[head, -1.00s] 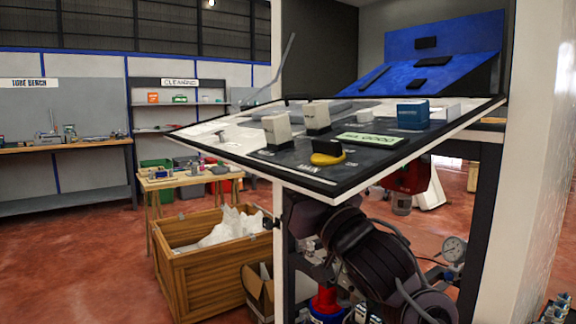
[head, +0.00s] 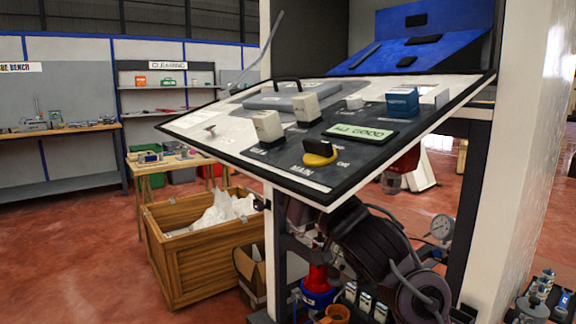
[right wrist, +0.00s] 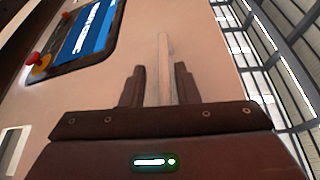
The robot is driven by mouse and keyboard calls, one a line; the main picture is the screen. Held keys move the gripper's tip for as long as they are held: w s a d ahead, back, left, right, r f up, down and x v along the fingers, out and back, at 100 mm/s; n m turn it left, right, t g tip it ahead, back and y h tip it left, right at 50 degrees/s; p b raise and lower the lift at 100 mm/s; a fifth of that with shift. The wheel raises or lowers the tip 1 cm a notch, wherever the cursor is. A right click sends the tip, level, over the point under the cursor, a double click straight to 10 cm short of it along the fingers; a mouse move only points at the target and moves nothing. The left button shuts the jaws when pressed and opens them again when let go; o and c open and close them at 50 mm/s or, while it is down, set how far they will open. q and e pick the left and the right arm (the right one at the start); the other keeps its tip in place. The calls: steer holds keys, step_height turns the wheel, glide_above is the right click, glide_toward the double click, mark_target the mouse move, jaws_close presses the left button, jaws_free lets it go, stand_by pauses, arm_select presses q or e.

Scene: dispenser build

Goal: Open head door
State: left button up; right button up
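The head door appears to be the tilted panel (head: 215,122) standing out from the white cabinet in the head view, swung up and open. Its upper face carries a yellow and black MAIN switch (head: 319,153), a green display (head: 360,132) and a blue block (head: 402,102). In the right wrist view a beige face (right wrist: 105,95) carries a blue screen (right wrist: 88,30) and a red and yellow knob (right wrist: 40,65). My right gripper (right wrist: 159,75) is open, with a pale upright bar (right wrist: 164,50) between its fingers and gaps visible beside it. My left gripper is out of view.
My dark arm link is under the panel. A gauge (head: 442,227) and hoses are close beside it. The cabinet's white post (head: 530,150) is at right. A wooden crate (head: 205,268) stands left on the red floor, with a cluttered table (head: 165,165) behind.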

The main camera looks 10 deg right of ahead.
steer(key=shift+s+a+r, duration=0.15)
steer(key=shift+s+a, duration=0.05)
steer(key=shift+a, duration=0.1)
steer(key=shift+s+f, duration=0.2)
steer(key=shift+f, duration=0.05)
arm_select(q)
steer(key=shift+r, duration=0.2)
arm_select(e)
steer(key=v, duration=0.7)
steer(key=shift+d, duration=0.3)
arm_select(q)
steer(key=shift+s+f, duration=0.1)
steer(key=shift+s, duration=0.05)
arm_select(e)
steer(key=shift+f, duration=0.15)
